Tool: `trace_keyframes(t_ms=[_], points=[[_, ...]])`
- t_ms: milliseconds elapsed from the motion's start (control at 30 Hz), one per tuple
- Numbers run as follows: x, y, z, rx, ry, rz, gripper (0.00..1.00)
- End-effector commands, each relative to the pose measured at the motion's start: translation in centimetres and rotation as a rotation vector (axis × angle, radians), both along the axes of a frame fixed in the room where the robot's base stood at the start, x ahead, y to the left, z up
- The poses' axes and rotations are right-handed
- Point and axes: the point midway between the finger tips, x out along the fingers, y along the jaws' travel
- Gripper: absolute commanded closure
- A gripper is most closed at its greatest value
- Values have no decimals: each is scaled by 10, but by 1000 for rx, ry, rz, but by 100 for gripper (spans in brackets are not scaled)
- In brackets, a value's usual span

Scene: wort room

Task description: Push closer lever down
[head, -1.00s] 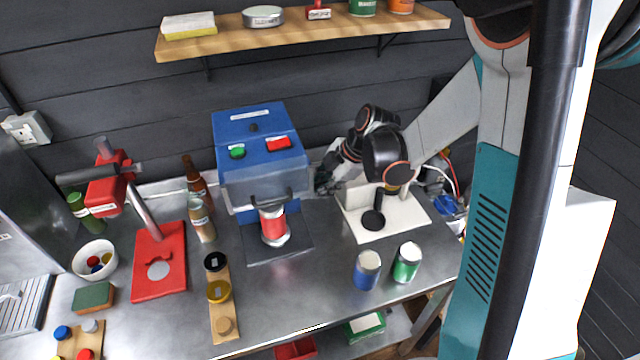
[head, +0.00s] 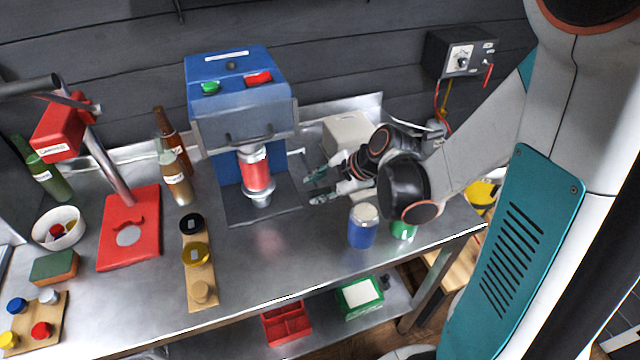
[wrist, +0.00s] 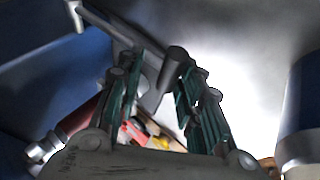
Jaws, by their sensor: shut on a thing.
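The closer is a blue machine (head: 238,95) with a green and a red button. A red can (head: 256,175) stands upright under its head on a silver support; it shows at the left in the wrist view (wrist: 82,118). My gripper (head: 318,185) is low beside the machine's right side, just above the bench. In the wrist view, my teal fingers (wrist: 163,85) are around a grey lever-like part (wrist: 177,56) with a rounded end. The grip looks closed on it, though the contact is partly hidden. The lever cannot be made out in the head view.
A blue can (head: 362,228) and a partly hidden green can (head: 403,231) stand close to my wrist. A white box (head: 348,130) is behind it. Bottles (head: 175,180) and a red capper (head: 128,235) stand left.

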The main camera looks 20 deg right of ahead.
Motion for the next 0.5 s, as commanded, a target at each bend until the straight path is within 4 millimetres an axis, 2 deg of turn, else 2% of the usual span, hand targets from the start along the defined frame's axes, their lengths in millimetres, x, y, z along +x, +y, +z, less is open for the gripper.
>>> trace_keyframes(t_ms=[33, 300, 433, 500], points=[[1, 1, -8, 4, 0, -1, 100], [0, 1, -25, -1, 5, 2, 100], [0, 1, -29, 0, 5, 2, 81], [0, 1, -30, -1, 5, 2, 76]])
